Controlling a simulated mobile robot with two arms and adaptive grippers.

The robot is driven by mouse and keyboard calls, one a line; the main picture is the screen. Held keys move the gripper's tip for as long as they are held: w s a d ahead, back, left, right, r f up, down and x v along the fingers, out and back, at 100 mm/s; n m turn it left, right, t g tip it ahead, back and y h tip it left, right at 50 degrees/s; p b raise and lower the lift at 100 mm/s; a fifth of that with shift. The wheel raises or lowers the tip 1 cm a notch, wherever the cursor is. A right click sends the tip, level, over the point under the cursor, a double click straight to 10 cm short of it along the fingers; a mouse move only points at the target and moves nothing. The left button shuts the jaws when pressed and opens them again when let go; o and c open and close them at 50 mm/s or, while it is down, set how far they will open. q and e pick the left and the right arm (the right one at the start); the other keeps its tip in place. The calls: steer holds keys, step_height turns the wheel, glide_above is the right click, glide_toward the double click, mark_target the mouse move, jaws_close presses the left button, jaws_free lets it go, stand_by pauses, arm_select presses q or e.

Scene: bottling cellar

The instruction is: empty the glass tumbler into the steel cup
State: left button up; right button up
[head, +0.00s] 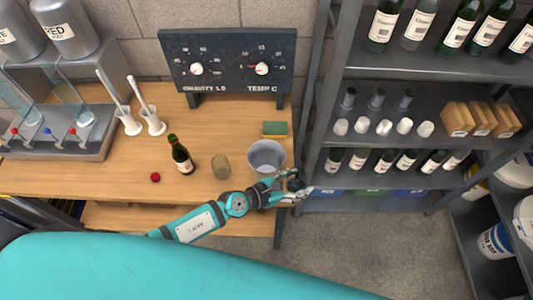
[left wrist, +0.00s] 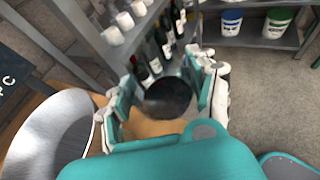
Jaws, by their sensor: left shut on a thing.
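The steel cup (head: 266,154) stands upright and open at the right end of the wooden table; its wide grey rim (left wrist: 80,97) also shows at the left of the left wrist view. My left gripper (head: 292,186) is just right of and in front of the cup, near the table's right edge. In the left wrist view its fingers (left wrist: 163,95) are shut on the glass tumbler (left wrist: 170,98), which looks dark inside. The fingers hide most of the tumbler in the head view. Its tilt and exact contents are unclear. My right gripper is not in view.
A brownish rounded object (head: 221,166), a dark bottle (head: 181,156) and a red cap (head: 155,177) stand left of the cup. A green sponge (head: 275,129) lies behind it. A metal shelf (head: 325,110) with bottles rises close to the right of my gripper.

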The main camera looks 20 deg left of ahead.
mark_target(294, 176)
arm_select(q)
steer(key=r, duration=0.3)
steer(key=shift+w+a+n+h, duration=0.1)
steer(key=shift+a+n+h, duration=0.2)
steer(key=shift+a+n+h+b, duration=0.3)
steer(key=shift+n+h+b, duration=0.1)
steer(key=shift+b, duration=0.55)
steer(key=w+a+r+n+t+h+b, duration=0.1)
steer(key=r+n+h+b, duration=0.4)
steer(key=n+b, duration=0.5)
steer(key=shift+w+a+b, duration=0.55)
steer(key=shift+a+b, duration=0.05)
steer(key=shift+a, duration=0.65)
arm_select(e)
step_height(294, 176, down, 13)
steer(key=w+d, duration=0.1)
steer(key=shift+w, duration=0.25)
arm_select(q)
steer(key=shift+w+a+n+t, duration=0.1)
steer(key=shift+a+n+t, duration=0.05)
steer(key=shift+n+t, duration=0.2)
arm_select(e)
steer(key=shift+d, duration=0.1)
